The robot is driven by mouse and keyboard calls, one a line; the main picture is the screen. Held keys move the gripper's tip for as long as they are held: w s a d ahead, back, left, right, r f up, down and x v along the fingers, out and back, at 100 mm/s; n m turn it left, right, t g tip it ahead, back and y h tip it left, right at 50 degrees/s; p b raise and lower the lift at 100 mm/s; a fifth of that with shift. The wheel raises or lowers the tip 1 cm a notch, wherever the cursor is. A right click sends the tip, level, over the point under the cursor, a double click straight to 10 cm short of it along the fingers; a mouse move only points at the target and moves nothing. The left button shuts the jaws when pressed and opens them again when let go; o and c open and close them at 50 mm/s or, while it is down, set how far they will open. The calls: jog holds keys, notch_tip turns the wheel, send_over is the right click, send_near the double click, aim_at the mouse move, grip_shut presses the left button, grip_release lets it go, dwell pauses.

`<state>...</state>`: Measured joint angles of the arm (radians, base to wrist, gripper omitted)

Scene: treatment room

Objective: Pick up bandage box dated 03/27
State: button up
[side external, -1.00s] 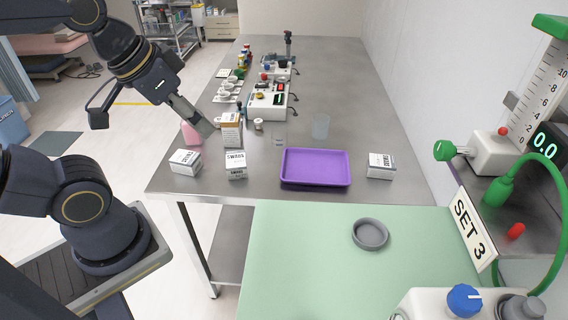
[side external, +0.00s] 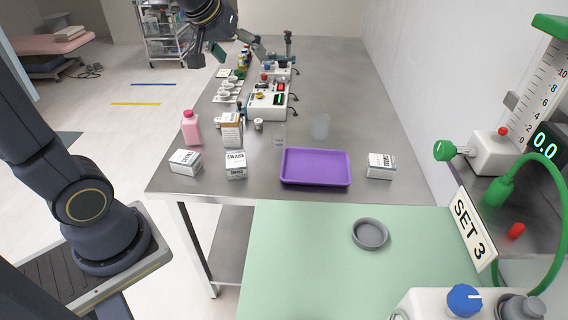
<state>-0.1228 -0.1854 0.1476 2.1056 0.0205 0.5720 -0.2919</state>
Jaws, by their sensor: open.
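Small white boxes stand on the steel table: one at the front left (side external: 185,161), one marked SWABS (side external: 236,166), and one right of the tray (side external: 380,167). A taller white box with an orange-brown top (side external: 231,131) stands behind the SWABS box. No dates are readable at this size, so I cannot tell which box is the bandage box dated 03/27.
A purple tray (side external: 316,168) lies empty in the middle front. A pink bottle (side external: 191,128) stands by the tall box. Clear cups (side external: 320,127) and a white device with buttons (side external: 267,101) stand behind. A grey dish (side external: 370,234) sits on the green surface (side external: 300,260).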

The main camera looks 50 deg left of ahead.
jog(key=w+a+f+n+g, duration=0.1)
jog(key=w+a+f, duration=0.2)
jog(key=a+f, duration=0.15)
jog(key=n+g+y, duration=0.2)
jog(key=g, duration=0.1)
send_near(230, 118)
jog(key=x, duration=0.9)
jog(key=shift+d, duration=0.1)
jog(key=x, duration=0.5)
jog(key=shift+f, duration=0.45)
jog(key=shift+c, duration=0.2)
jog(key=c, duration=1)
jog(key=shift+c, duration=0.3)
